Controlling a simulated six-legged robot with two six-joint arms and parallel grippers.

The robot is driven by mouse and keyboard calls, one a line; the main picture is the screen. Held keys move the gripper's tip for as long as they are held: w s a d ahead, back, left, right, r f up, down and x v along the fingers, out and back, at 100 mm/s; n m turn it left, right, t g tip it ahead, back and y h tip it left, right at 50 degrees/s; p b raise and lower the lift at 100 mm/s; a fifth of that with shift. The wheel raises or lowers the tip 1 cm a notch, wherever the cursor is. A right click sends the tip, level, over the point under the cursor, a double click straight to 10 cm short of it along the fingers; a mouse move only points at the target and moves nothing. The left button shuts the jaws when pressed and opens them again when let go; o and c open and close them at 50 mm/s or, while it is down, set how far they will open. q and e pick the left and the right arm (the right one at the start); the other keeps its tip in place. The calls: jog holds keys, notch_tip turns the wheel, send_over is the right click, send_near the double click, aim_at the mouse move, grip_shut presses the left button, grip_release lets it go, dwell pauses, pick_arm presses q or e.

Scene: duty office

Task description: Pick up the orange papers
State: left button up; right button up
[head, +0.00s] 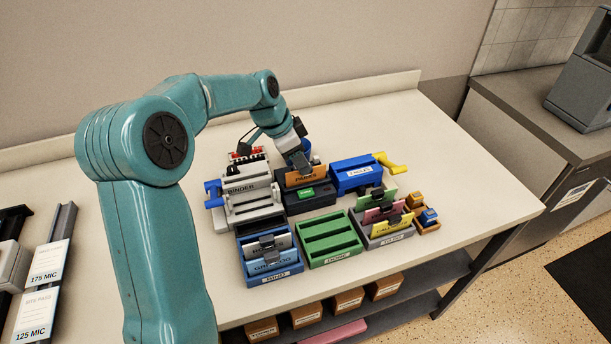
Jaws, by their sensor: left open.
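The orange papers (307,179) stand upright in a dark holder (309,203) at the middle back of the table. Dark lettering shows on their front. My left gripper (302,165) reaches down from the left and is open, with its fingers at the top edge of the orange papers. I cannot tell whether the papers lie between the fingers or whether they touch. My right gripper is not in view.
A grey binder machine (250,203) stands close left of the holder, and a blue device (356,174) close right. In front are a blue tray (270,274), an empty green tray (330,238) and a grey tray (392,238) with coloured cards. The table's right side is clear.

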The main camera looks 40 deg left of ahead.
aim_at(306, 178)
pick_arm(q)
jog(key=p+x, duration=0.1)
jog(key=x, duration=0.3)
jog(key=shift+f, duration=0.2)
jog(key=shift+w+d+f, duration=0.1)
jog(key=shift+f, duration=0.25)
jog(key=shift+c, duration=0.3)
grip_shut()
jog(key=shift+r, duration=0.15)
